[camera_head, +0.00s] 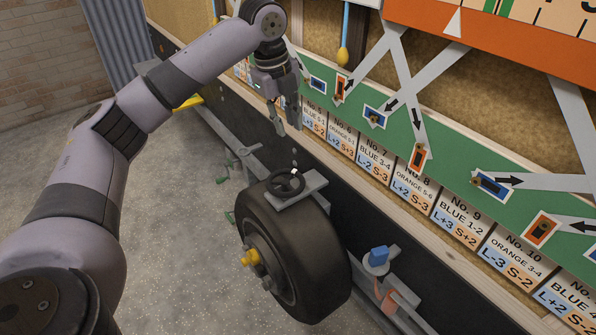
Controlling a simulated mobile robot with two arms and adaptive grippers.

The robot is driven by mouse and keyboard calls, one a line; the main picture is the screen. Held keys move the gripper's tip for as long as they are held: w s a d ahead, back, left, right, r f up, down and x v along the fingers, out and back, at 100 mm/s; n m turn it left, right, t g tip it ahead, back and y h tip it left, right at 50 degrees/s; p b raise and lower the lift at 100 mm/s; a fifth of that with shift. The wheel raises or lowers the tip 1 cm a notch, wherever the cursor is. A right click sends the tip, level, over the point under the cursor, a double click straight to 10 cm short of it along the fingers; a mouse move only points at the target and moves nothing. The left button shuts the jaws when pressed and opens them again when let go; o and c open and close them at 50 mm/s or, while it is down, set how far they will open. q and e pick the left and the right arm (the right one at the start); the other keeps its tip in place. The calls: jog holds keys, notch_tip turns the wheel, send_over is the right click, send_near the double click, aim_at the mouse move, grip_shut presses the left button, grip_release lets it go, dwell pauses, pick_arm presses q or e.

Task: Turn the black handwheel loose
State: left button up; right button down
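The black handwheel (286,184) sits on a grey bracket (303,191) on top of the large black tyre (300,250). It is small and round, with a light mark on its rim. My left gripper (289,130) points down above the handwheel, apart from it, with a gap between its two fingers. It holds nothing that I can see. My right gripper is not in view.
A blue-topped fitting (378,256) and a copper-coloured pipe (396,299) are right of the tyre. Open grey floor (180,270) lies to the left.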

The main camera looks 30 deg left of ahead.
aim_at(299, 176)
pick_arm(q)
jog(key=w+f, duration=0.1)
jog(key=f, duration=0.4)
jog(key=w+f, duration=0.1)
jog(key=f, duration=0.5)
jog(key=w+d+f, duration=0.1)
jog(key=f, duration=0.5)
jog(key=shift+w, duration=0.15)
jog(key=shift+r, duration=0.1)
jog(key=shift+c, duration=0.2)
grip_shut()
